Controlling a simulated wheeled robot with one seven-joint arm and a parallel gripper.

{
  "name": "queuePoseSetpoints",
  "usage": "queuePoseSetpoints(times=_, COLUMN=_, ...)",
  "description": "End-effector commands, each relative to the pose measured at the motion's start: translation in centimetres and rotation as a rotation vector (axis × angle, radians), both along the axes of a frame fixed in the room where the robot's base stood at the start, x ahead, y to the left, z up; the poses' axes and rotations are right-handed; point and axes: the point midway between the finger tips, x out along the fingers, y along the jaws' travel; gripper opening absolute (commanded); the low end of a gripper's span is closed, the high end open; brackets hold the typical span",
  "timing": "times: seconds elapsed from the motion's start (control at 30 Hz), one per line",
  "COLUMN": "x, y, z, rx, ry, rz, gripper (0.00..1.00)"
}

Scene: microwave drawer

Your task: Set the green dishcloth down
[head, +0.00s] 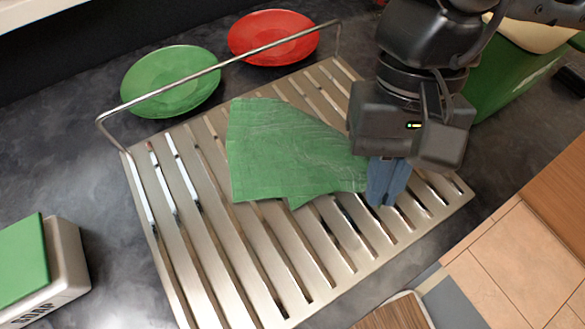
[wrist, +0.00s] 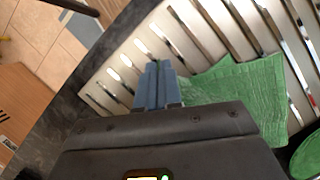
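The green dishcloth (head: 285,150) is spread over the slatted metal rack (head: 240,268), with its right end at my gripper. My gripper (head: 384,190) points down over the right part of the rack, its blue fingers close together. In the wrist view the fingers (wrist: 156,72) are shut, with a bit of green at their tips, and the dishcloth (wrist: 238,92) extends to the right of them. The pinched part is mostly hidden by the fingers. I cannot tell whether the whole cloth touches the slats.
A wire handle (head: 215,68) rises along the rack's back edge. Behind it are a green plate (head: 170,80) and a red plate (head: 272,38). A soap box (head: 55,265) with a green top stands at left. A green container (head: 505,75) is at back right. The rack's front left is bare.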

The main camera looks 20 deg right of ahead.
Motion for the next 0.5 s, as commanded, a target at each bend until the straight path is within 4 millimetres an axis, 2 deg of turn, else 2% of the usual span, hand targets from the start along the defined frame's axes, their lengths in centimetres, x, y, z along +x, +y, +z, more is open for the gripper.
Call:
queuePoseSetpoints(times=0.2, x=-1.8, y=-1.6, z=-2.0, rx=0.0, ry=0.001, rz=-0.002, gripper=0.0)
queuePoseSetpoints(times=0.5, x=-2.6, y=-2.2, z=-3.0, rx=0.0, ry=0.0, rz=-0.001, gripper=0.0)
